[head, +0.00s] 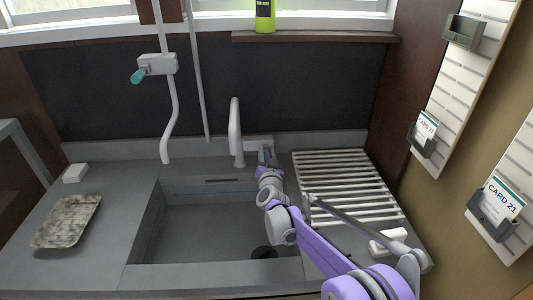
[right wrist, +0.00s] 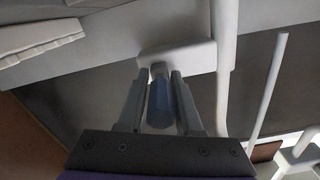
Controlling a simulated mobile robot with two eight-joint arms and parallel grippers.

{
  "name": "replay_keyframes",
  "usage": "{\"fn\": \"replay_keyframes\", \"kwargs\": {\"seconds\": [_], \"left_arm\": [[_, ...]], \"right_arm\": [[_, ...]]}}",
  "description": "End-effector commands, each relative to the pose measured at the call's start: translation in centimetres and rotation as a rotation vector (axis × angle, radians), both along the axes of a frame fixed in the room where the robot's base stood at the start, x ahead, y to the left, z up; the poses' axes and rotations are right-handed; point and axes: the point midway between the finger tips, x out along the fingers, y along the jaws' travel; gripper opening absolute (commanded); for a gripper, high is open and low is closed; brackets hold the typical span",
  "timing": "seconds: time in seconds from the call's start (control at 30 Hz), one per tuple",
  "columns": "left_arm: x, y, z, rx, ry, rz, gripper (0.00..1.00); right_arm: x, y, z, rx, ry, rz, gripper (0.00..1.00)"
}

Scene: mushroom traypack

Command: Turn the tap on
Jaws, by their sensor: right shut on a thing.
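The tap's curved white spout (head: 235,128) rises behind the sink (head: 205,235). In the right wrist view the white tap body (right wrist: 178,58) carries a blue-grey handle (right wrist: 159,102) between my fingers. My right gripper (head: 265,150) reaches over the sink's right side to the tap base and partly hides the handle in the head view. In the right wrist view my right gripper (right wrist: 158,82) is shut on this handle, one finger on each side. No running water shows at the spout. My left gripper is not in view.
A wall valve box (head: 157,65) with a teal knob sits on a white pipe left of the tap. A mottled tray (head: 68,222) lies on the left counter. A slatted drainer (head: 345,188) lies right of the sink. A green bottle (head: 265,16) stands on the sill.

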Motion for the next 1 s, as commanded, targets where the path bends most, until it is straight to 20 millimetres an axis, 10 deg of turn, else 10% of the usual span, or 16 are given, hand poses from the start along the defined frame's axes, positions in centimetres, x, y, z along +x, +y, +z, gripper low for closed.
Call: {"fn": "replay_keyframes", "kwargs": {"seconds": [0.93, 0.97, 1.0], "left_arm": [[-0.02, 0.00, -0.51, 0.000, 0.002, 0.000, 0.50], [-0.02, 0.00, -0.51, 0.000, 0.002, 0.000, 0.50], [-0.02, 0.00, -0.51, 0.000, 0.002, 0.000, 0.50]], "right_arm": [[0.05, -0.04, -0.79, 0.003, -0.248, 0.000, 0.00], [0.05, -0.03, -0.79, 0.003, -0.247, 0.000, 0.39], [0.05, -0.03, -0.79, 0.003, -0.247, 0.000, 0.47]]}}
